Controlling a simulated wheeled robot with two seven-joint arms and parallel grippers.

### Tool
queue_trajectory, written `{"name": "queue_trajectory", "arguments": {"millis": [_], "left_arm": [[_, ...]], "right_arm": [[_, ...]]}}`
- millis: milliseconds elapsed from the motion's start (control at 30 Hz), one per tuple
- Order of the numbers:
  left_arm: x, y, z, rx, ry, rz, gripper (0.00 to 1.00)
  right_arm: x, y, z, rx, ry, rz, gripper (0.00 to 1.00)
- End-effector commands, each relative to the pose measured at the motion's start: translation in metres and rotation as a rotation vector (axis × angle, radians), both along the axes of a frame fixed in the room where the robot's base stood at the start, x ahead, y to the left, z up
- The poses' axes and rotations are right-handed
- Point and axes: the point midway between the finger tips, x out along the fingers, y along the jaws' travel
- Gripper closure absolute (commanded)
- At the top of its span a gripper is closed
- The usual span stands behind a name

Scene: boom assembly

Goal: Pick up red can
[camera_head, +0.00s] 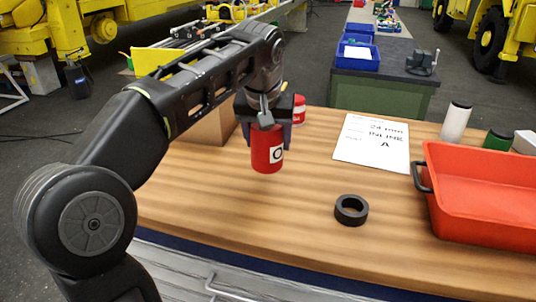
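The red can (266,150) has a white label with a dark round mark. It hangs upright below my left gripper (268,118), above the wooden table, with the gripper's fingers on both sides of its top. My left gripper looks shut on the can. My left arm comes in from the left and crosses above the table. A second red item with a white band (299,109) stands behind the gripper and is partly hidden. My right gripper is not in view.
On the wooden table (300,215) lie a black ring (351,209) and a white paper sheet (372,143). A red tray (480,195) sits at the right. A cardboard box (208,128) is partly behind my arm.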

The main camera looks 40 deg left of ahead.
Motion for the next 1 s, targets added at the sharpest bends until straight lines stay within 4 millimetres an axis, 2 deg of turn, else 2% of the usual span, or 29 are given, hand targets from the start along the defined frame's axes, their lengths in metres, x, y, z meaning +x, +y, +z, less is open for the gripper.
{"name": "queue_trajectory", "arguments": {"millis": [33, 100, 200, 1000], "left_arm": [[0.001, -0.001, 0.011, 0.0, -0.003, -0.002, 0.89], [0.001, 0.0, 0.021, 0.0, -0.002, 0.0, 0.89], [0.0, 0.0, 0.029, 0.0, -0.001, 0.0, 0.89], [0.0, 0.0, 0.03, 0.0, 0.0, 0.0, 0.89]], "right_arm": [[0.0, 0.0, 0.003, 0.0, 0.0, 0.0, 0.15], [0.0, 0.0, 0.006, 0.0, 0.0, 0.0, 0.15], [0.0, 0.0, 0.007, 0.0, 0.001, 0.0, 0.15], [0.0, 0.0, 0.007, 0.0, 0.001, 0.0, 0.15]]}}
